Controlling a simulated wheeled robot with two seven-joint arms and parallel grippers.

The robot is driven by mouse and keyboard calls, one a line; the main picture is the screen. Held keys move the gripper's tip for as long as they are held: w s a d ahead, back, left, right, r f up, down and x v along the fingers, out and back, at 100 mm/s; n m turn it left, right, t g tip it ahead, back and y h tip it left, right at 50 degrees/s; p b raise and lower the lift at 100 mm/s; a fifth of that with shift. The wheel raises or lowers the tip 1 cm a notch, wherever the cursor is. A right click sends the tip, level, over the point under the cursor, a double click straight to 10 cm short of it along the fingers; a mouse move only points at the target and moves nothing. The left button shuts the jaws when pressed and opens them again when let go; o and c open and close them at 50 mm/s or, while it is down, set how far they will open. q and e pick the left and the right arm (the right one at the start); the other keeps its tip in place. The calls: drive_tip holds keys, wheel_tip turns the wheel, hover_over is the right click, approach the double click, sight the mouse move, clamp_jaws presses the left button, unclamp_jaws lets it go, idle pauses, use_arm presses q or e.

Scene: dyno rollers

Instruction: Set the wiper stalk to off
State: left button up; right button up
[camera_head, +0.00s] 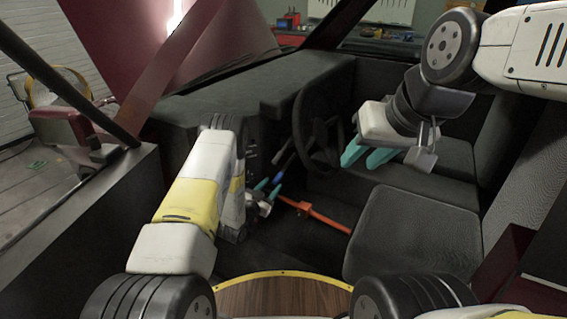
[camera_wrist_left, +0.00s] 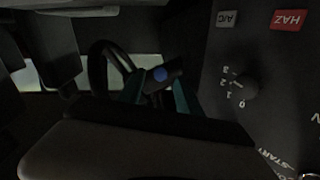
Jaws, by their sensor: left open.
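The wiper stalk (camera_wrist_left: 160,76) is a dark lever with a blue round end, beside the steering wheel. In the left wrist view its end lies between the two teal fingers of my left gripper (camera_wrist_left: 158,93). The fingers are apart, and I cannot tell whether either touches it. In the head view the stalk's blue part (camera_head: 279,173) shows close to my left gripper (camera_head: 268,187), small and partly hidden. The dial (camera_wrist_left: 242,88) on the dark panel has marks 0 to 3. My right gripper (camera_head: 369,154) is open and empty above the seats.
The steering wheel (camera_head: 318,128) stands just behind the stalk. An orange lever (camera_head: 315,213) lies low, right of my left gripper. The panel carries a red HAZ button (camera_wrist_left: 289,20) and an A/C button (camera_wrist_left: 227,18). A dark seat (camera_head: 415,232) fills the right.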

sight(280, 175)
use_arm(q)
drive_tip(key=x, duration=0.8)
drive_tip(key=shift+c, duration=0.2)
clamp_jaws()
idle(1.2)
